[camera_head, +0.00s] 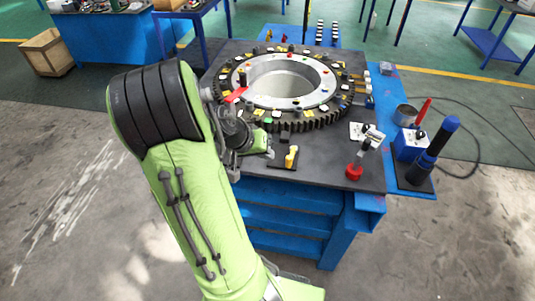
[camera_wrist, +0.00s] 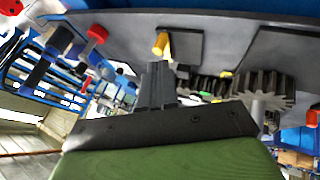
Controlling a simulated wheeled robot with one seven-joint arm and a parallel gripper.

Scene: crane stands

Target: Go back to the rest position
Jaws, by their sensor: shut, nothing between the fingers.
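My green arm reaches up to the left side of the workbench in the head view. My gripper (camera_wrist: 157,70) shows in the wrist view with its dark fingers together and nothing between them. In the head view the arm hides most of it, near the bench's front left corner. A yellow piece on a small black plate (camera_head: 291,156) stands on the bench to the right of the gripper. The yellow piece also shows in the wrist view (camera_wrist: 161,45), beyond the fingertips and apart from them.
A large dark gear ring (camera_head: 318,122) with coloured pieces lies on the blue bench (camera_head: 290,192). A blue and black tool (camera_head: 432,150) stands farther right. Open floor lies left of the bench.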

